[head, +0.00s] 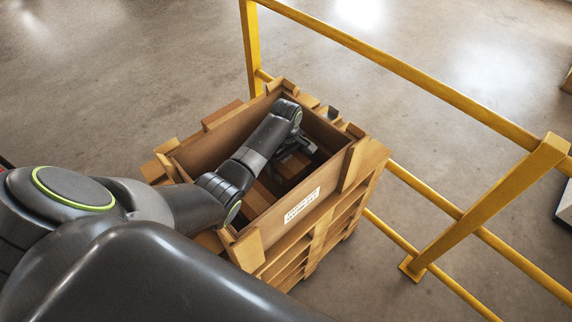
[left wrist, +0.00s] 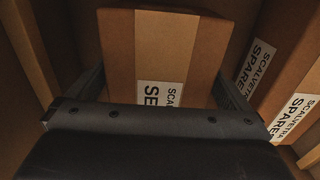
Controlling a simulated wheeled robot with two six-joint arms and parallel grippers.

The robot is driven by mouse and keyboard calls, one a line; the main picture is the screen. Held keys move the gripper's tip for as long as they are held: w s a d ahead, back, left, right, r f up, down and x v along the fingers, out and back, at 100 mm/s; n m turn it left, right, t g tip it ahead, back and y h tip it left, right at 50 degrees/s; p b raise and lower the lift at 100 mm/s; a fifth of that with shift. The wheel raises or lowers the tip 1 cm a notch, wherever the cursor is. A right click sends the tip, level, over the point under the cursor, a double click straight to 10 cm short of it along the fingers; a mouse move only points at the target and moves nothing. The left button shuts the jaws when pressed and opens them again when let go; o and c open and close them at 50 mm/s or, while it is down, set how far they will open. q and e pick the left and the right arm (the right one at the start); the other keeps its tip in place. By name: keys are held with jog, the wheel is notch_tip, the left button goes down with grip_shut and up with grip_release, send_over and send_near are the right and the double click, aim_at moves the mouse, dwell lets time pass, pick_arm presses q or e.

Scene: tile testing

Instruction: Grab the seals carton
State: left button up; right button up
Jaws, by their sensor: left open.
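The seals carton (left wrist: 160,50) is a brown box with a lighter tape strip and a white label, partly cut off, reading "SCAL…" and "SE…". It lies in the middle of the left wrist view. My left gripper (left wrist: 163,88) is open, with one finger on each side of this carton; I cannot tell whether they touch it. In the head view my left gripper (head: 292,160) is down inside the wooden crate (head: 210,143), and my arm hides much of what lies there. My right gripper is in neither view.
Cartons labelled "SCALVETRA SPARE…" (left wrist: 248,80) stand at the right in the left wrist view, close to the right finger. The crate walls surround the gripper. A yellow railing (head: 400,68) runs behind and right of the crate. The floor (head: 120,75) at the left is clear.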

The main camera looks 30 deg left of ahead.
pick_arm(q)
jog(key=c, duration=1)
jog(key=shift+c, duration=0.2)
